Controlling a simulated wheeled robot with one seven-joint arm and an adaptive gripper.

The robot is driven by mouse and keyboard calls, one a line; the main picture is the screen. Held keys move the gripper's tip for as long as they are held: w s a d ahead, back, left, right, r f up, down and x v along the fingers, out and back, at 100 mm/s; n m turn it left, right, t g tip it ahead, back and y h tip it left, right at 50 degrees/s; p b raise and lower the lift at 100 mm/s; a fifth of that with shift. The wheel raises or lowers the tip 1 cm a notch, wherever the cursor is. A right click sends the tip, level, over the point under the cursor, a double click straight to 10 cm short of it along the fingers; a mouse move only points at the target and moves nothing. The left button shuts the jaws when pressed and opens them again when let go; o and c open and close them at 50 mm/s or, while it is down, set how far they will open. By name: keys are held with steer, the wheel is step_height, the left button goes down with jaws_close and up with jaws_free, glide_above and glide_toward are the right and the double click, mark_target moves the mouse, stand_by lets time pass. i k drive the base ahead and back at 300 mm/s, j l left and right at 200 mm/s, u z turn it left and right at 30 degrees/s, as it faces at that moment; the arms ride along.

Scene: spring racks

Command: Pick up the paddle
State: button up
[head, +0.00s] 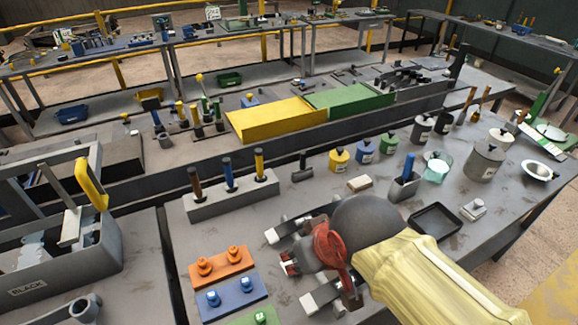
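I cannot tell for certain which thing is the paddle. Two thin upright pieces with brown-orange handles, a left one (466,104) and a right one (484,97), stand at the far right of the near table and may include it. Their lower ends are small and hard to make out. My gripper (289,268) is above the near table's front middle, pointing left, well away from those handles. Its fingers are spread apart, with nothing seen held between them. My arm hides part of the table at the lower right.
A grey block with three handled tools (229,179) stands left of centre. Orange (222,268) and blue (233,298) peg plates lie left of my gripper. A black tray (436,222), a grey lidded pot (482,163) and a white bowl (538,171) stand right.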

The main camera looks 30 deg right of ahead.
mark_target(471, 95)
steer(key=k+l+z, duration=0.15)
steer(key=l+z, duration=0.35)
steer(key=k+l+z, duration=0.1)
steer(key=l+z, duration=0.9)
steer(key=l, duration=0.1)
